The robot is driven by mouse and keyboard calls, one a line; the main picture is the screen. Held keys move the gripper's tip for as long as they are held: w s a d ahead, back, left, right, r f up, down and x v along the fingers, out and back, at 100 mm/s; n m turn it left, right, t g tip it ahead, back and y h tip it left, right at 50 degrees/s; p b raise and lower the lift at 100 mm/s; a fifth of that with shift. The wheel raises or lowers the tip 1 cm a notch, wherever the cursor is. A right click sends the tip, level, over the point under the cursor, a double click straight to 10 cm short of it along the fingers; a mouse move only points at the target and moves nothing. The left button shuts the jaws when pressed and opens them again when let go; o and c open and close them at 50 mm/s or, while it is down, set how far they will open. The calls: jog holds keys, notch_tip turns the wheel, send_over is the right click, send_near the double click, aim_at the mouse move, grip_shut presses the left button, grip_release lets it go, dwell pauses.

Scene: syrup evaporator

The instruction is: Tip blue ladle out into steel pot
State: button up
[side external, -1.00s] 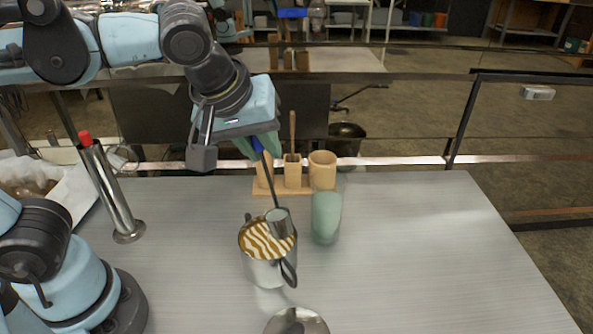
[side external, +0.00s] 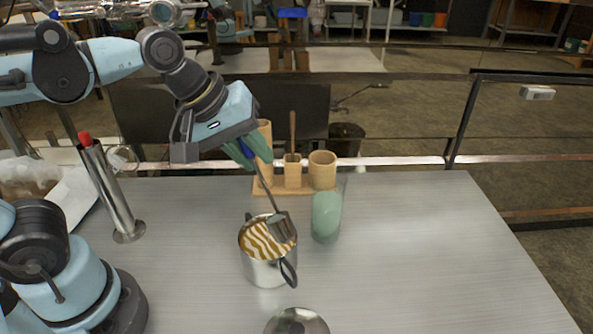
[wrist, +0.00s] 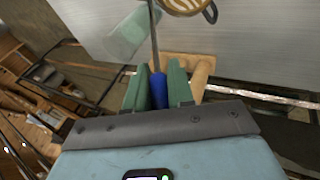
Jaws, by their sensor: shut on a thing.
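My gripper (side external: 247,152) is shut on the blue handle of the ladle; in the wrist view the blue handle (wrist: 158,88) sits between the green fingers (wrist: 159,90). The ladle's steel cup (side external: 281,228) is tilted over the right part of the steel pot (side external: 270,270). The pot stands upright on the table, with a brown and white striped surface inside. In the wrist view the pot (wrist: 213,13) is only partly in frame at the top, and the ladle's cup is out of view. What the cup holds cannot be seen.
A clear glass with green contents (side external: 327,216) stands close right of the pot. Behind is a wooden holder (side external: 293,174) with several containers. A steel lid (side external: 297,322) lies in front. A steel tube with a red top (side external: 113,195) stands left. The right of the table is clear.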

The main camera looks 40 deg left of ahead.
jog(key=a+f+n+h, duration=0.2)
jog(key=a+f+h, duration=0.2)
jog(key=f+h, duration=0.3)
jog(key=shift+a+f+t+h, duration=0.25)
jog(key=shift+f+t+h, duration=0.15)
dwell(1.7)
jog(key=shift+f, duration=0.1)
dwell(0.4)
dwell(2.8)
